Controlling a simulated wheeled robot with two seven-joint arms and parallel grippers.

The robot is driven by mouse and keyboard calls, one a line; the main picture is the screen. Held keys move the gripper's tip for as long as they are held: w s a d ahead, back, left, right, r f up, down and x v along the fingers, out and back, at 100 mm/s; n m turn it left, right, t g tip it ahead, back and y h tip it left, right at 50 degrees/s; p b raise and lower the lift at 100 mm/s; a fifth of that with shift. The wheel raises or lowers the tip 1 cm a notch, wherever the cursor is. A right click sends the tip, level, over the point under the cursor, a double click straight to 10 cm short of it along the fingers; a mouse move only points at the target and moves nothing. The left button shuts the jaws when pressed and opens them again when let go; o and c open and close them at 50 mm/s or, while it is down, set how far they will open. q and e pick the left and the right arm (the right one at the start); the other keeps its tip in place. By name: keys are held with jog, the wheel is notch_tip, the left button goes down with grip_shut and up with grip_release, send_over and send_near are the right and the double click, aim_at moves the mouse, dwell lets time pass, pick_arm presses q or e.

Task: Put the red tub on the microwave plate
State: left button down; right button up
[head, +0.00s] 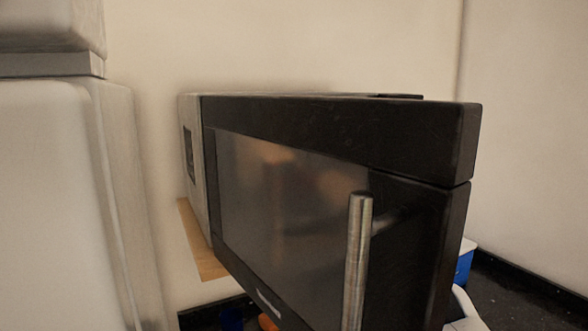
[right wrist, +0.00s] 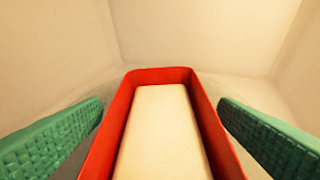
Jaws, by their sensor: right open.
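The red tub (right wrist: 214,128) is in the middle of the right wrist view, with a pale cream block or filling (right wrist: 162,130) inside its rim. My right gripper (right wrist: 160,125) is open, with one green textured finger on each side of the tub and a visible gap to each wall. Pale walls enclose the tub, like the inside of a microwave. A faint curved edge shows around the tub, perhaps the plate; I cannot tell whether the tub rests on it. The microwave (head: 330,112) fills the middle of the head view, its dark front hiding the inside. My left gripper is not in view.
The upright metal handle (head: 357,260) sticks out from the microwave's front. A large pale appliance (head: 60,190) stands at the left. A blue item (head: 464,266) shows behind the microwave's right edge, and dark counter (head: 520,290) lies at lower right.

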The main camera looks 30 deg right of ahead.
jog(key=shift+s+d+r, duration=0.15)
jog(key=shift+s, duration=0.25)
jog(key=b+v, duration=0.3)
jog(key=v, duration=0.8)
jog(key=shift+b, duration=0.4)
